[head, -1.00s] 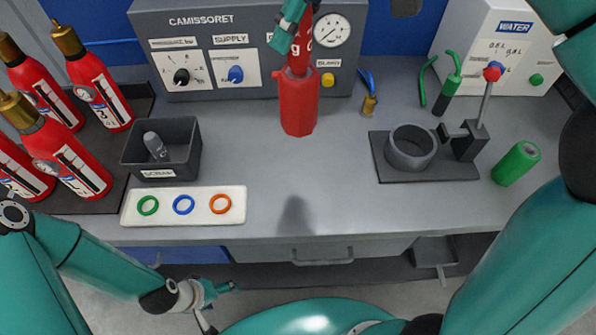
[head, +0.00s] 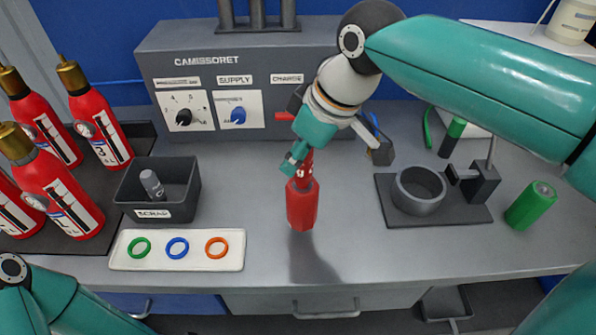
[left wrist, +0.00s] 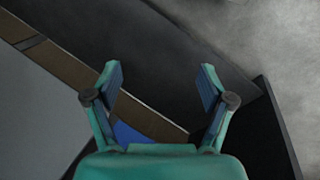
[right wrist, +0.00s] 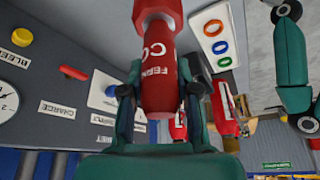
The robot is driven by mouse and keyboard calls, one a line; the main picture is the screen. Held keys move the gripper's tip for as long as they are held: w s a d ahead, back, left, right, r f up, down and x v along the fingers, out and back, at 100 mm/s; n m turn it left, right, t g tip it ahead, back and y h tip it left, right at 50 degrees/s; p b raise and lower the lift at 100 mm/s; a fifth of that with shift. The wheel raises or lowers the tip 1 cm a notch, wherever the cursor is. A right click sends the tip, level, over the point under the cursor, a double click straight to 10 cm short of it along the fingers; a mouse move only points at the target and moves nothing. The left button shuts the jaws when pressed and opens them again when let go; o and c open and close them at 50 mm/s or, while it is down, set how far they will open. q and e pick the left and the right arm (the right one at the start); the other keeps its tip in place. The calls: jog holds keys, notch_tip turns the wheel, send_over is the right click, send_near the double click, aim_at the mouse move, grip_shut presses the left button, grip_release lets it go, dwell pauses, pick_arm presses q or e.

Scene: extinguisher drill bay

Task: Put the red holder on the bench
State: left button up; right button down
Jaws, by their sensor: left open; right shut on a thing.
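The red holder (head: 301,205) is upright over the middle of the bench (head: 255,180), with a shadow on the bench below and in front of it. It looks a little above the surface; exact contact is hard to tell. My right gripper (head: 298,163) is shut on its narrower upper part. In the right wrist view the holder (right wrist: 158,50) with white lettering sits between the fingers (right wrist: 160,88). My left gripper (left wrist: 160,75) is open and empty in the left wrist view, near the bench edge and floor; its fingers are outside the head view.
A white tray with rings (head: 120,262) and a dark scrap bin (head: 128,190) stand left. Several red extinguishers (head: 100,125) stand farther left. A dark clamp fixture (head: 440,212) and green cylinder (head: 531,205) are right. The grey panel (head: 215,65) stands behind. Bench around the holder is clear.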

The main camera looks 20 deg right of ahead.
aim_at(298, 173)
jog(key=shift+f, duration=1.7)
jog(key=shift+b, duration=0.3)
jog(key=shift+f, duration=0.2)
jog(key=c, duration=0.9)
grip_release()
jog(key=shift+o, duration=0.2)
